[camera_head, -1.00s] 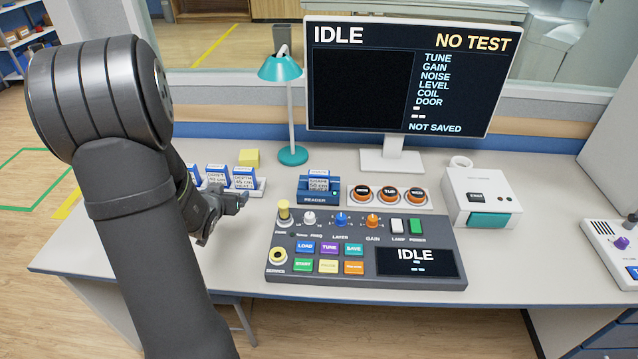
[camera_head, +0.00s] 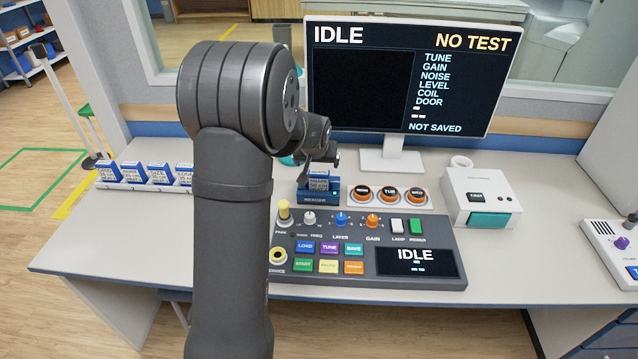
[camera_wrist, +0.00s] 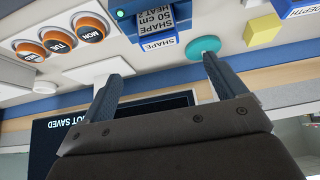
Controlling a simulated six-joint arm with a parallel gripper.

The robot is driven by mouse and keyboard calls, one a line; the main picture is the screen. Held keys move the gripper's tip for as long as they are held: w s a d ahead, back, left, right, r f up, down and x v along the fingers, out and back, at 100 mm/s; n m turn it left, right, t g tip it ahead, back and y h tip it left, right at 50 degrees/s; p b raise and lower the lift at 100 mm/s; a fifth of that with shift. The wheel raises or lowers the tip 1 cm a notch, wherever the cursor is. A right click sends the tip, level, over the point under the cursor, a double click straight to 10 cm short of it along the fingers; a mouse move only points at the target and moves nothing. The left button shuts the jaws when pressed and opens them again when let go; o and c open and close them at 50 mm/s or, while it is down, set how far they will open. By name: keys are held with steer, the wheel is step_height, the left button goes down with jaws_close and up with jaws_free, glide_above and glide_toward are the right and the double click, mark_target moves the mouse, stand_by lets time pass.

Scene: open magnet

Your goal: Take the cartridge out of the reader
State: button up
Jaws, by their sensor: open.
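The reader (camera_head: 328,196) is a small blue unit on the desk, left of a row of orange buttons. My gripper (camera_head: 325,158) is just above and behind the cartridge in the head view. In the wrist view its two fingers (camera_wrist: 163,62) are apart, with nothing between them; the cartridge lies beyond the tips.
A white rack (camera_head: 140,186) with several blue cartridges stands at the left. The control panel (camera_head: 365,275) is in front of the reader. The monitor (camera_head: 398,75) rises behind, reading "IDLE". My arm hides most of the teal lamp (camera_wrist: 204,46).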

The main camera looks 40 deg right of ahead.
mark_target(319, 175)
steer(key=x, duration=0.8)
steer(key=shift+w+d+f, duration=0.1)
steer(key=shift+w+f, duration=0.05)
steer(key=shift+f, duration=0.1)
steer(key=shift+s+x, duration=0.15)
steer(key=shift+x, duration=1.15)
steer(key=shift+s+x, duration=0.15)
steer(key=shift+x, duration=1.15)
steer(key=shift+f, duration=0.2)
steer(key=c, duration=1.1)
steer(key=shift+r, duration=0.1)
